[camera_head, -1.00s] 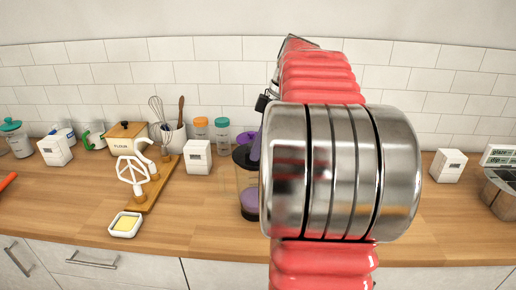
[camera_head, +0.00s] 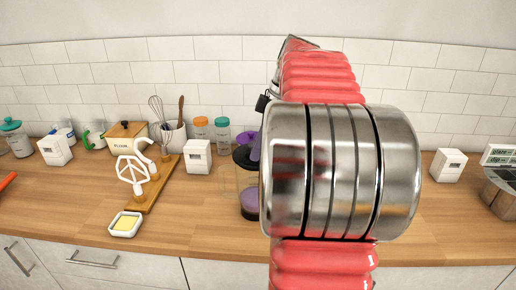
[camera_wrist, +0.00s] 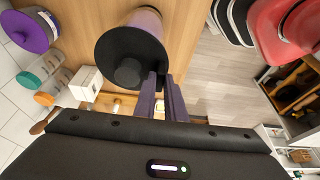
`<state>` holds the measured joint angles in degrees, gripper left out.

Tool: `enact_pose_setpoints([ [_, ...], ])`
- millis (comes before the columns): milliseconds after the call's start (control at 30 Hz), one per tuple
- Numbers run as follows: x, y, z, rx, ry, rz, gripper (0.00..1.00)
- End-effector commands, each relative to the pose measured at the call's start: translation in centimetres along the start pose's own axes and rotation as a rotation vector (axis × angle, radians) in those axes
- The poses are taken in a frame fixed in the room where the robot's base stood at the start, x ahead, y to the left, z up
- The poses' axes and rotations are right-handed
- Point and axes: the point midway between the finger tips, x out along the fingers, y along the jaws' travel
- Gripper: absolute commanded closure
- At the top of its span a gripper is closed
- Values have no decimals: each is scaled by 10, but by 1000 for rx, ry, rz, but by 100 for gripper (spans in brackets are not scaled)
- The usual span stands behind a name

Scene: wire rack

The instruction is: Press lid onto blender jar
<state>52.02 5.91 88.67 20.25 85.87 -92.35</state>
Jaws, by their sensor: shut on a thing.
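Whether the lid is fully seated cannot be told. My arm hides the jar's right side in the head view.
A purple-lidded container (camera_wrist: 35,32) and jars with teal (camera_head: 222,122) and orange (camera_head: 200,121) caps stand behind. A white box (camera_head: 198,156), a utensil crock (camera_head: 172,137) and a butter dish (camera_head: 126,224) are to the left.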

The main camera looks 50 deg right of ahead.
Motion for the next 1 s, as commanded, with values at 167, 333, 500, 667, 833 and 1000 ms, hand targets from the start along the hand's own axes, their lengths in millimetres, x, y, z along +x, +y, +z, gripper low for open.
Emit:
enact_pose_setpoints([
  [167,2,0,0,0,0,0,100],
  [333,5,0,1,0,0,-1,100],
  [500,8,0,2,0,0,0,100],
  [667,10,0,3,0,0,1,100],
  [833,11,0,3,0,0,1,100],
  [1000,11,0,3,0,0,1,100],
])
